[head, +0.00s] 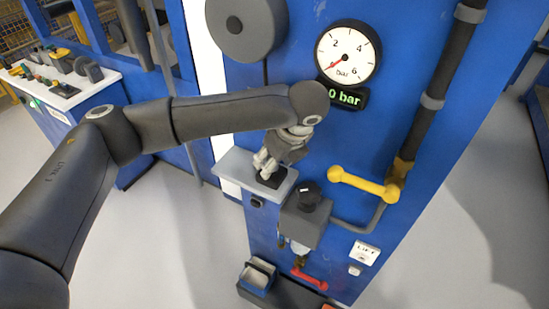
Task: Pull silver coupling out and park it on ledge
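My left gripper (268,167) reaches in from the left and points down over the grey ledge (232,163) on the blue panel. Its light grey fingers are close above a black patch (272,179) on the ledge. The fingers are small and partly hidden by the wrist, so I cannot tell whether they are open or shut, or hold anything. I cannot clearly make out the silver coupling. A small pale, silvery part (299,247) shows under the grey block with a black knob (310,195), right of and below the ledge. My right gripper is not in view.
A gauge (347,54) sits above a display reading 0 bar (346,96). A yellow lever (362,184) sticks out right of the ledge. A red handle (309,279) and an open bin (258,277) are low down. A control desk (75,85) stands far left.

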